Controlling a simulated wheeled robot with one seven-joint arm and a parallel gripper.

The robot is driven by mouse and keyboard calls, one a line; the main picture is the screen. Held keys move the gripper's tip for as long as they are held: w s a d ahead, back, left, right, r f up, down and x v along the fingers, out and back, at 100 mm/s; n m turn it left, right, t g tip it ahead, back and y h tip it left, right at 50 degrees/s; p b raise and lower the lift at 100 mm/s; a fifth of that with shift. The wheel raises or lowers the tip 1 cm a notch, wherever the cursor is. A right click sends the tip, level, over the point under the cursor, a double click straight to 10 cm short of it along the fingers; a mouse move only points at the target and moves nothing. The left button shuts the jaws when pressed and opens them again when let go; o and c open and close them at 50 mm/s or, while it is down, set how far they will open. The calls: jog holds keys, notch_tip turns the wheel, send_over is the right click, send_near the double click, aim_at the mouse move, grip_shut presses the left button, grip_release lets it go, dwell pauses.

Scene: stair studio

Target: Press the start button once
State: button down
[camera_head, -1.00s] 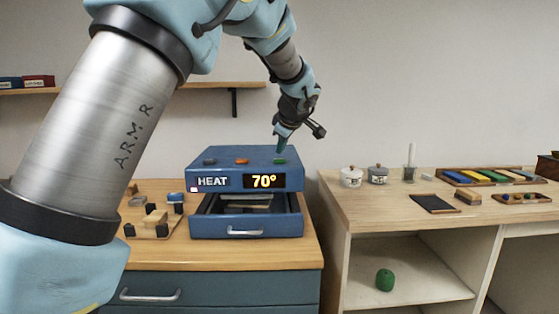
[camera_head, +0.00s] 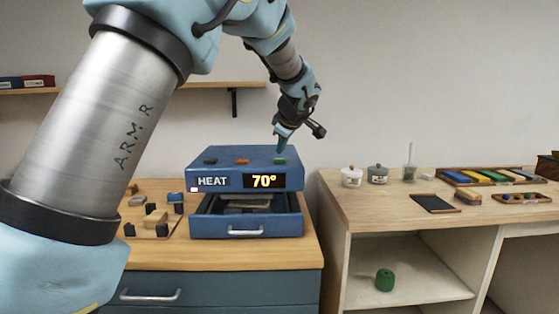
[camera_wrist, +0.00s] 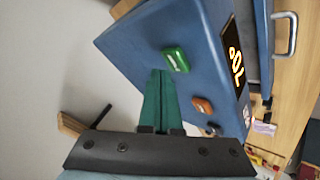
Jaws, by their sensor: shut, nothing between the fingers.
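A blue heating box (camera_head: 215,180) stands on the left counter. Its front reads HEAT and 70°, and its drawer (camera_head: 245,231) is pulled open. Three buttons sit on its top: a dark one (camera_head: 210,161), an orange one (camera_head: 242,161) and a green one (camera_head: 280,161). My gripper (camera_head: 281,148) is shut and empty, pointing down just above the green button. In the wrist view its green fingertips (camera_wrist: 161,73) end beside the green button (camera_wrist: 176,60), with the orange button (camera_wrist: 202,105) farther off. I cannot tell whether the fingertips touch the green button.
A wooden tray (camera_head: 172,232) with small blocks lies left of the box. The right counter (camera_head: 355,201) holds two lidded pots (camera_head: 377,174), a dark slate (camera_head: 434,203) and a tray of coloured bars (camera_head: 487,176). A wall shelf (camera_head: 190,86) is behind my arm.

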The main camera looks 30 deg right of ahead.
aim_at(282, 160)
jog(key=shift+f+b, duration=0.85)
jog(key=shift+b, duration=0.55)
dwell(0.5)
jog(key=shift+r, duration=0.85)
jog(key=shift+r+p, duration=1.35)
jog(key=shift+r, duration=1.25)
jog(key=shift+f, duration=0.1)
